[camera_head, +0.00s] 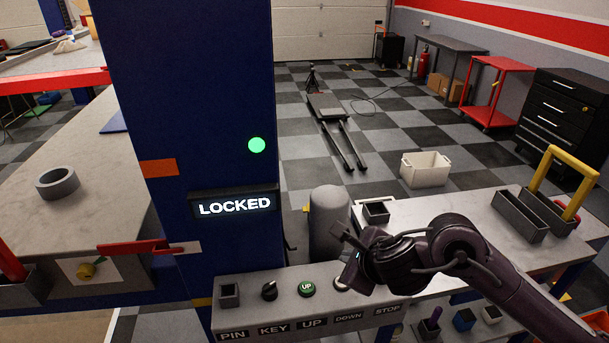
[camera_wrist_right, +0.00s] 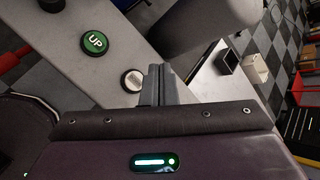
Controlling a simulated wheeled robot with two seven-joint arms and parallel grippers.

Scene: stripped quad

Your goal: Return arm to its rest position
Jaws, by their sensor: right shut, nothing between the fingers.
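My right arm (camera_head: 460,250) reaches in from the lower right in the head view. Its gripper (camera_head: 345,238) is shut and empty, above the right part of the control panel (camera_head: 275,310). In the right wrist view the closed fingers (camera_wrist_right: 157,85) lie together beside a pale round button (camera_wrist_right: 133,81); I cannot tell whether they touch it. The green UP button (camera_head: 307,288) is left of the gripper and also shows in the wrist view (camera_wrist_right: 94,42). The gripper and forearm hide the panel's area above the STOP label (camera_head: 388,310). My left gripper is not in view.
A blue column (camera_head: 200,90) carries a lit LOCKED sign (camera_head: 233,203) and green light (camera_head: 256,145). A grey rounded post (camera_head: 328,222) stands just behind the gripper. A bench with a yellow-handled tray (camera_head: 522,217) is right. Floor behind holds a white bin (camera_head: 425,170).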

